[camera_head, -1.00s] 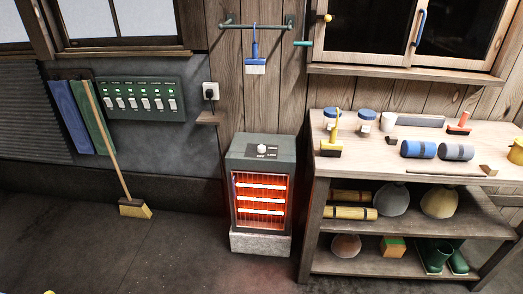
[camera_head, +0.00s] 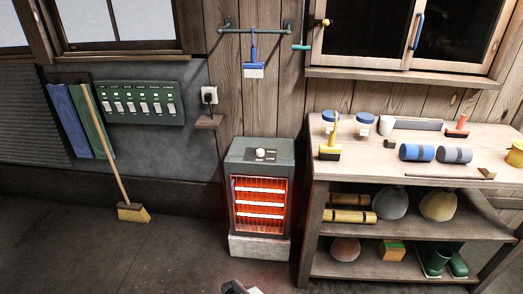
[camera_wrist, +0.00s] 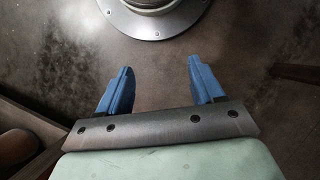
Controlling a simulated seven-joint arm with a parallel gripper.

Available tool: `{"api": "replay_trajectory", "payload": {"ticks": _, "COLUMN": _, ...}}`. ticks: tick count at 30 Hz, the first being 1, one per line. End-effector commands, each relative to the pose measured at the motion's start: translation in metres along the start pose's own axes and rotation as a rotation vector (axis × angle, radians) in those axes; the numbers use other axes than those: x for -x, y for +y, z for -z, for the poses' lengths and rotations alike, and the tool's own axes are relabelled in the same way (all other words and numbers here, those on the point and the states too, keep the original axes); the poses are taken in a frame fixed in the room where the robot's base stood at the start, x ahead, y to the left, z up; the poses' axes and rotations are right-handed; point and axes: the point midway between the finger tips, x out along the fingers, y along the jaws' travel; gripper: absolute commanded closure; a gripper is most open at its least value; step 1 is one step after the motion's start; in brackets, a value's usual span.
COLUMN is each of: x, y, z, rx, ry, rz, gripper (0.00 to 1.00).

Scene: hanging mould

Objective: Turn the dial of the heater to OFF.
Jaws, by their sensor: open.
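The heater (camera_head: 262,200) stands on a pale block against the wall, with its bars glowing orange-red behind a grille. Its white dial (camera_head: 259,153) sits on the dark top panel; the dial's setting is too small to read. My gripper (camera_wrist: 160,82) shows in the wrist view with two blue fingers spread apart and nothing between them, above the bare floor. In the head view only a small part of my arm (camera_head: 240,288) shows at the bottom edge, in front of and below the heater. The heater is not in the wrist view.
A wooden workbench (camera_head: 400,175) with jars, brushes and rolls stands close to the heater's right. A broom (camera_head: 132,212) leans on the wall at left, below a switch panel (camera_head: 143,104). The floor in front is clear.

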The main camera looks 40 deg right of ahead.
Motion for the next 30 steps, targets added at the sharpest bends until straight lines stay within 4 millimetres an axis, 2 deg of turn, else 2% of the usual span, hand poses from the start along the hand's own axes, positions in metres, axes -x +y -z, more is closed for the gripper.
{"api": "replay_trajectory", "payload": {"ticks": 1, "x": 0.013, "y": 0.008, "z": 0.015, "rx": -0.024, "ry": 0.029, "rz": 0.011, "gripper": 0.33}}
{"api": "replay_trajectory", "payload": {"ticks": 3, "x": 0.029, "y": 0.018, "z": 0.033, "rx": -0.051, "ry": 0.064, "rz": 0.023, "gripper": 0.33}}
{"api": "replay_trajectory", "payload": {"ticks": 8, "x": 0.068, "y": 0.046, "z": 0.074, "rx": -0.113, "ry": 0.145, "rz": 0.044, "gripper": 0.33}}
{"api": "replay_trajectory", "payload": {"ticks": 15, "x": 0.134, "y": 0.098, "z": 0.132, "rx": -0.203, "ry": 0.265, "rz": 0.072, "gripper": 0.33}}
{"api": "replay_trajectory", "payload": {"ticks": 23, "x": 0.215, "y": 0.164, "z": 0.186, "rx": -0.298, "ry": 0.396, "rz": 0.101, "gripper": 0.33}}
{"api": "replay_trajectory", "payload": {"ticks": 30, "x": 0.300, "y": 0.233, "z": 0.223, "rx": -0.378, "ry": 0.507, "rz": 0.130, "gripper": 0.33}}
